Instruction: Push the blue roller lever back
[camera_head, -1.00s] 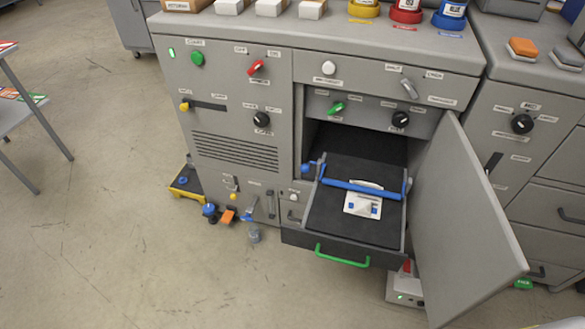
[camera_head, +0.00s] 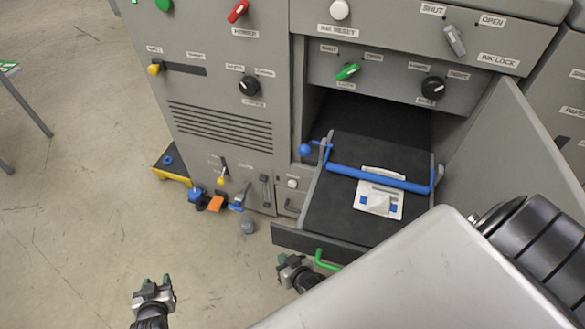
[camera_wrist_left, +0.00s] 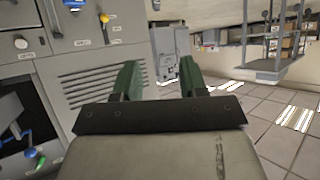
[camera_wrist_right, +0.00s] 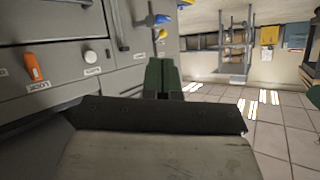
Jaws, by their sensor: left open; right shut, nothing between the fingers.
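The blue roller lever (camera_head: 305,149) has a ball end and sits at the left side of the pulled-out tray (camera_head: 328,212). It joins the blue roller bar (camera_head: 378,179) that spans the tray. In the left wrist view the blue lever (camera_wrist_left: 18,131) shows at the left edge. My left gripper (camera_head: 153,283) is open and empty, low in front of the machine and well left of the tray. My right gripper (camera_head: 286,262) is shut and empty, just in front of the tray's front edge, near the green handle (camera_head: 325,261), and apart from the lever.
A white plate (camera_head: 379,195) lies on the tray under the bar. The open grey door (camera_head: 515,130) stands to the right. My own arm covers the lower right.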

